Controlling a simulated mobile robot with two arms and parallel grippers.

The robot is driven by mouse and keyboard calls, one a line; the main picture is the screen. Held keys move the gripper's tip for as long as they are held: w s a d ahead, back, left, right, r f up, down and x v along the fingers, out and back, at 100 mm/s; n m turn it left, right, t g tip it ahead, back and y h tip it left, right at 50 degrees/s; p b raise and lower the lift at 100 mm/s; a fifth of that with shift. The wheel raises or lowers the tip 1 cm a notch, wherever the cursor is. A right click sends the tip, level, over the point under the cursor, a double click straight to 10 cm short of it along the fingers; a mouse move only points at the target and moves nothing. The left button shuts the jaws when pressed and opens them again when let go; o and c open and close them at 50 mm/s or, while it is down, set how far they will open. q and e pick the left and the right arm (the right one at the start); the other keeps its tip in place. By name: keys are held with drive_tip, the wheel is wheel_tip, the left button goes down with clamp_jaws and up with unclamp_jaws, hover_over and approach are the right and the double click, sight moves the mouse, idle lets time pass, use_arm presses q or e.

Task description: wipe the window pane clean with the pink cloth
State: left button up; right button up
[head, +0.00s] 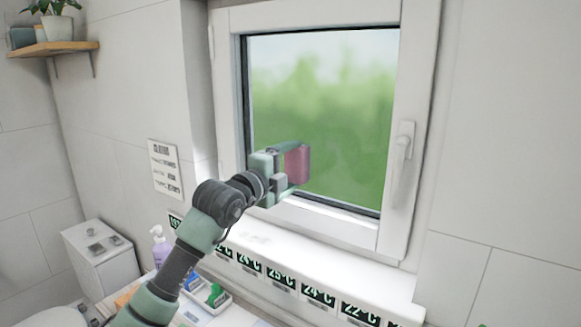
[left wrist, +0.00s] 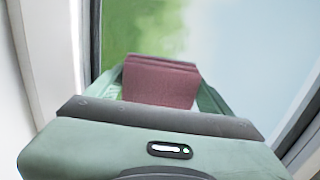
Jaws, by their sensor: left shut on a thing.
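The window pane (head: 345,110) is set in a white frame in the head view, with blurred green and pale sky behind it. Faint hazy patches show on its lower part. My left gripper (head: 290,168) is at the lower left of the pane and shut on the pink cloth (head: 298,164). In the left wrist view the folded cloth (left wrist: 160,82) sits between the fingers, with the pane (left wrist: 150,30) right behind it. I cannot tell whether the cloth touches the glass. My right gripper is in neither view.
A white window handle (head: 402,150) is on the right of the frame. The sill (head: 320,260) below has a row of temperature labels. A purple pump bottle (head: 160,243) and a tray (head: 205,303) with small items stand lower left. A wall shelf (head: 55,48) holds a plant.

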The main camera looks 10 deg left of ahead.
sight(342, 169)
use_arm(q)
drive_tip(key=shift+s+d+b, duration=0.25)
drive_tip(key=shift+s+d, duration=0.3)
drive_tip(key=shift+d, duration=0.85)
drive_tip(key=shift+s+d+b, duration=0.25)
drive_tip(key=shift+s+d, duration=0.3)
drive_tip(key=shift+d, duration=0.8)
drive_tip(key=shift+s+d+b, duration=0.25)
drive_tip(key=shift+s+d, duration=0.3)
drive_tip(key=shift+d, duration=0.85)
drive_tip(key=shift+d+f+b, duration=0.15)
drive_tip(key=shift+b, duration=1)
drive_tip(key=b, duration=0.3)
drive_tip(key=d+b, duration=0.1)
drive_tip(key=b, duration=0.2)
drive_tip(key=shift+s+d, duration=0.2)
drive_tip(key=shift+s, duration=0.15)
drive_tip(key=shift+r, duration=0.2)
